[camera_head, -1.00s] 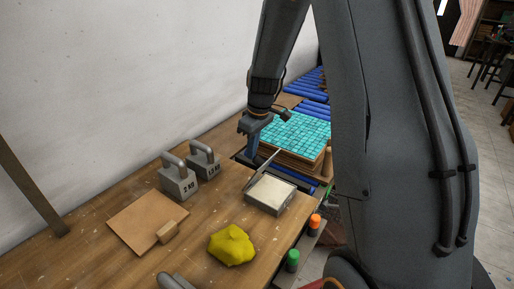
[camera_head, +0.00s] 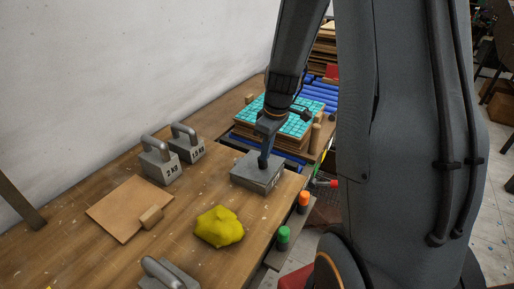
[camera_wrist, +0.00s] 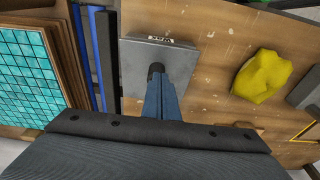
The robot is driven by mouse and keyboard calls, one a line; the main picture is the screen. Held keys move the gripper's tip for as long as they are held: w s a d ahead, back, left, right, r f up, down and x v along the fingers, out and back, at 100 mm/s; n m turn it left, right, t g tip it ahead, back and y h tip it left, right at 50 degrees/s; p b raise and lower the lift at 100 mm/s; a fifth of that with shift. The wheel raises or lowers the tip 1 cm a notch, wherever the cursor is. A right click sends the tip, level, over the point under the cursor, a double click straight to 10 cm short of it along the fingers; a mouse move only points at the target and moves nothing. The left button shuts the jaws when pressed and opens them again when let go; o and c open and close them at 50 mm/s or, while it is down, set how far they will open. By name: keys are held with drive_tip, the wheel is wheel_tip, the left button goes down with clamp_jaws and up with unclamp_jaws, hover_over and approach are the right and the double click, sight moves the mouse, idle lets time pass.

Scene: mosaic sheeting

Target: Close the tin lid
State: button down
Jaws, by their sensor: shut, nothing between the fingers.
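The grey metal tin (camera_head: 247,175) sits on the wooden workbench near its right edge. Its lid (camera_head: 244,162) lies flat over the top, so the tin's inside is hidden. In the wrist view the lid (camera_wrist: 140,62) is a flat grey plate with a small label at one edge. My gripper (camera_head: 263,166) points down with its fingertips at the lid, seemingly touching it. In the wrist view my gripper (camera_wrist: 156,72) is shut and empty, its fingers together over the lid.
A yellow lump (camera_head: 219,227) lies in front of the tin. Two grey weights (camera_head: 160,166) and a wooden board (camera_head: 128,208) are to the left. A stack of turquoise mosaic sheets (camera_head: 296,125) stands behind. Green (camera_head: 283,238) and orange (camera_head: 304,202) capped items stand along the right edge.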

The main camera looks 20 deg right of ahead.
sight(269, 171)
drive_tip(key=shift+s+d+f+b, duration=0.2)
drive_tip(key=shift+s+f+b, duration=0.15)
drive_tip(key=shift+f, duration=0.2)
drive_tip(key=shift+s+d+f+b, duration=0.2)
drive_tip(key=shift+f+b, duration=0.1)
drive_tip(key=shift+f, duration=0.2)
drive_tip(key=shift+s+d+f+b, duration=0.1)
drive_tip(key=shift+s+f+b, duration=0.3)
drive_tip(key=shift+s+f, duration=0.2)
drive_tip(key=shift+r, duration=0.1)
drive_tip(key=shift+w+d+r+p, duration=0.1)
drive_tip(key=shift+d+r+p, duration=0.15)
drive_tip(key=shift+r+p, duration=0.35)
drive_tip(key=shift+w+d+r+p, duration=0.1)
drive_tip(key=shift+d+r+p, duration=0.15)
drive_tip(key=shift+r+p, duration=0.35)
drive_tip(key=r+p, duration=0.1)
drive_tip(key=a+r, duration=0.1)
drive_tip(key=r, duration=0.1)
drive_tip(key=shift+w+a+p, duration=0.15)
drive_tip(key=shift+p, duration=0.25)
drive_tip(key=s+d+r+b, duration=0.1)
drive_tip(key=s+d+b, duration=0.2)
drive_tip(key=s+d, duration=0.3)
drive_tip(key=shift+s+r, duration=0.3)
drive_tip(key=shift+s, duration=0.45)
